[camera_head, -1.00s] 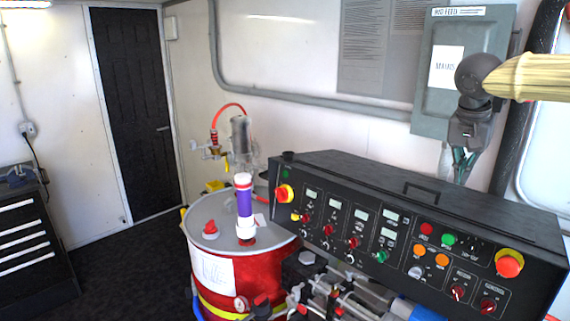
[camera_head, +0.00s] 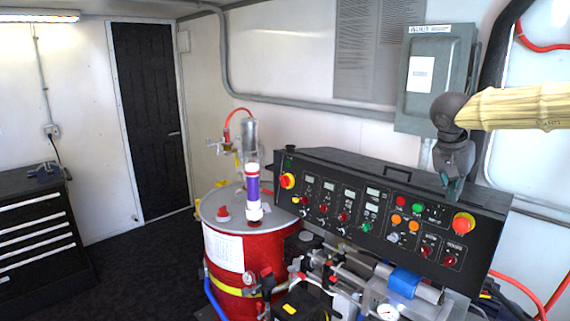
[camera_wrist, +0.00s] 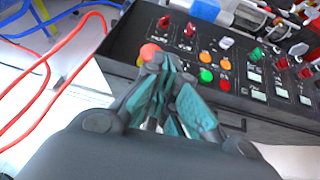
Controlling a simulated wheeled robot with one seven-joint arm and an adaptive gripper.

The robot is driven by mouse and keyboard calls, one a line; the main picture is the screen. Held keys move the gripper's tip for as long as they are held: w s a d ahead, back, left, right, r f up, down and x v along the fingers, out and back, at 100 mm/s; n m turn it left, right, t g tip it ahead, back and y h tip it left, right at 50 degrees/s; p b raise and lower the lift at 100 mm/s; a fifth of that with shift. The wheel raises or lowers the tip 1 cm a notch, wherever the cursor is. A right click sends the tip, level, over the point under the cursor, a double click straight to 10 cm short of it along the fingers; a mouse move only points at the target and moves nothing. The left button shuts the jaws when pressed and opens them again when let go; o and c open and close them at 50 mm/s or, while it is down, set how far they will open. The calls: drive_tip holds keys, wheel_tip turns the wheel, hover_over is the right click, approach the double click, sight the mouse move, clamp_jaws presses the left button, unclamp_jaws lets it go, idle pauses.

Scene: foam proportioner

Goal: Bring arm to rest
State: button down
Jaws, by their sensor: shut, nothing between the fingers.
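My gripper (camera_head: 452,188) hangs at the right in the head view, in front of the right part of the black control panel (camera_head: 330,160). Its fingers point down and are shut with nothing between them. In the wrist view my gripper (camera_wrist: 172,95) shows teal finger pads drawn together, over the panel (camera_wrist: 270,112). The red emergency button (camera_wrist: 149,52) shows just beyond the fingers there. In the head view the same red button (camera_head: 463,223) sits below and right of the fingertips. I cannot tell how far the fingers are from the panel.
A red drum (camera_head: 245,250) with a purple and white pump tube (camera_head: 252,190) stands left of the panel. A grey electrical box (camera_head: 432,85) is on the wall behind my arm. Red hoses (camera_wrist: 60,80) run beside the panel. Open floor (camera_head: 130,270) lies at the left.

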drive_tip(key=w+a+f+n+t+h+b, duration=0.1)
drive_tip(key=a+f+h, duration=0.1)
drive_tip(key=f, duration=1.2)
drive_tip(key=w+a+f+n+t+h+b, duration=0.1)
drive_tip(key=w+a+f+b, duration=0.1)
drive_tip(key=f, duration=1.1)
drive_tip(key=s+a+f+n+t+y+b, duration=0.1)
drive_tip(key=s+a+f, duration=0.2)
drive_tip(key=f, duration=0.6)
drive_tip(key=s+a+f+n+t+b, duration=0.1)
drive_tip(key=s+a+f+n, duration=0.15)
drive_tip(key=f, duration=0.65)
drive_tip(key=s+a+f+n+y+b, duration=0.15)
drive_tip(key=s+a+f, duration=0.25)
drive_tip(key=s+f, duration=0.6)
drive_tip(key=s+a+f+g+y, duration=0.1)
drive_tip(key=s+f, duration=0.4)
drive_tip(key=s, duration=0.5)
drive_tip(key=s+a+f+n+g+y+b, duration=0.1)
drive_tip(key=s+f, duration=0.4)
drive_tip(key=s, duration=0.5)
drive_tip(key=s+a+f+n+g+y+b, duration=0.1)
drive_tip(key=s+a+f+g, duration=0.3)
drive_tip(key=s, duration=0.6)
drive_tip(key=shift+f+g+y, duration=0.4)
drive_tip(key=shift+f+y, duration=0.05)
drive_tip(key=shift+y, duration=0.4)
